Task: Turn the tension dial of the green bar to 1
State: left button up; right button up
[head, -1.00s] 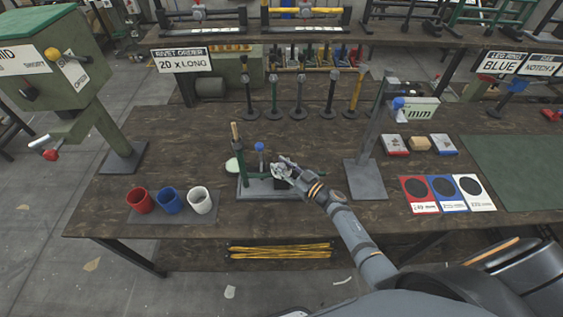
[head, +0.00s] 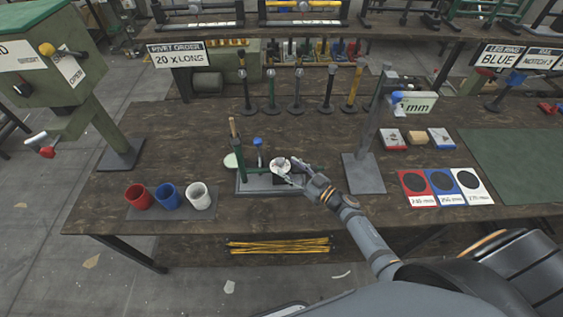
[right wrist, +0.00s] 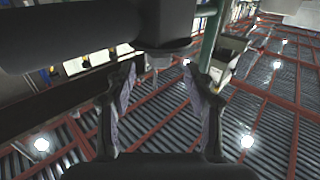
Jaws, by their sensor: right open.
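On the wooden bench in the head view stands a fixture on a grey base (head: 255,186), with a green upright (head: 236,150), a low green bar and a blue knob (head: 258,142). A pale round dial (head: 280,164) faces up at its right part; its markings are too small to read. My right gripper (head: 295,176) is open, just right of the dial and close to it; I cannot tell whether they touch. In the right wrist view the fingers (right wrist: 163,100) are spread, with dark parts and a green bar (right wrist: 208,35) beyond. My left gripper is not in view.
Red, blue and white cups (head: 168,196) stand at the left. A grey post stand (head: 364,172) rises right of the fixture. Colored cards (head: 443,188) lie at the right. Several upright tools (head: 296,95) stand behind. A green machine (head: 50,60) is at far left.

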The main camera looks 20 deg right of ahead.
jog(key=v, duration=0.7)
dwell(0.3)
